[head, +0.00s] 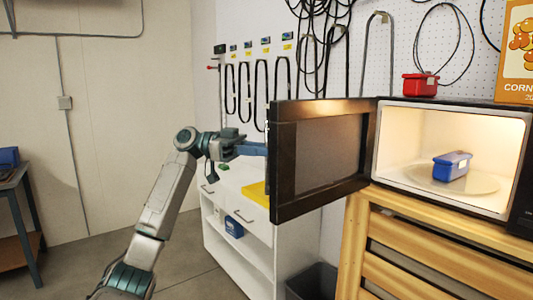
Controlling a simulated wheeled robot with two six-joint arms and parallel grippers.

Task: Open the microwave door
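The microwave (452,109) stands on a wooden cabinet at the right, its lit inside showing. Its black door (317,157) stands wide open, swung out to the left. Inside, a blue box-like container (452,165) sits on the glass turntable. My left gripper (262,149) is at the outer left edge of the door. Its fingertips are partly hidden by the door edge, so I cannot tell whether they touch it or are open or shut. My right gripper is not in view.
A red container (420,85) and a cereal box (515,50) are on top of the microwave. A white shelf unit (262,244) with a yellow item on it stands behind the door. A dark bin (313,281) is below.

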